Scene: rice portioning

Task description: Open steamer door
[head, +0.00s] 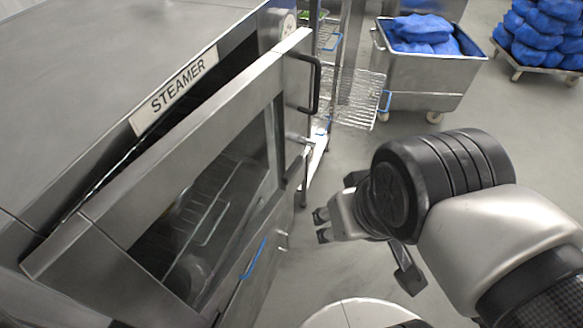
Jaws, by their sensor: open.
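The steamer (60,90) is a large steel cabinet filling the left of the head view, with a "STEAMER" label (174,90) along its front top edge. Its steel-framed glass door (95,235) stands ajar, with a dark gap between its top edge and the cabinet. A black handle (317,84) is on the door's right edge. My gripper (321,226) is to the right of the door, lower than the black handle and apart from it. It is open and I see nothing between its fingers. A wire rack shows dimly through the glass.
A wire shelf rack (352,95) stands beyond the door. A blue handle (253,259) sits below the glass. Grey floor between is clear.

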